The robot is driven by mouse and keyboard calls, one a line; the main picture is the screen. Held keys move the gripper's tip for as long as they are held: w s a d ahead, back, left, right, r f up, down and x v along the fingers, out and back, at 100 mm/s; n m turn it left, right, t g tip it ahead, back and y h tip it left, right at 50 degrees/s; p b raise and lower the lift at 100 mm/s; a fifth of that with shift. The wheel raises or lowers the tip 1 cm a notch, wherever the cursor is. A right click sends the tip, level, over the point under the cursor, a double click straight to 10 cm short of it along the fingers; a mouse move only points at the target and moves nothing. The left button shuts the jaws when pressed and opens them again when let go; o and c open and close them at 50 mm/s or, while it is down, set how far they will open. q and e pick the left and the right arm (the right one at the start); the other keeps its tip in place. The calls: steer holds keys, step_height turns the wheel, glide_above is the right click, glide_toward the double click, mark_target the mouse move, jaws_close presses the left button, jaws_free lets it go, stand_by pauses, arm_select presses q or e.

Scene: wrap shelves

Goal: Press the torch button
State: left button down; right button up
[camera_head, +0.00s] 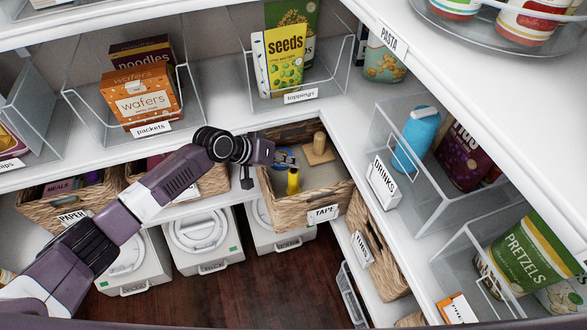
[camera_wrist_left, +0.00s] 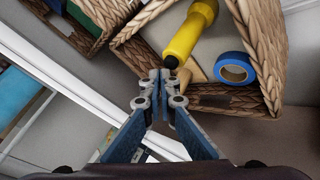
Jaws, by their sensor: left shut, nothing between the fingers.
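The torch button is not clearly visible. My right gripper is not in view.
A blue tape roll (camera_wrist_left: 235,68) and a wooden piece with a peg (camera_head: 318,150) share the basket. The basket's woven walls surround the torch. A white shelf (camera_head: 215,125) with clear bins runs above. White lidded boxes (camera_head: 200,238) stand below.

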mark_target(291, 170)
arm_select(q)
steer(key=shift+r+p, duration=2.65)
steer(key=shift+r, duration=0.45)
steer(key=shift+f, duration=0.1)
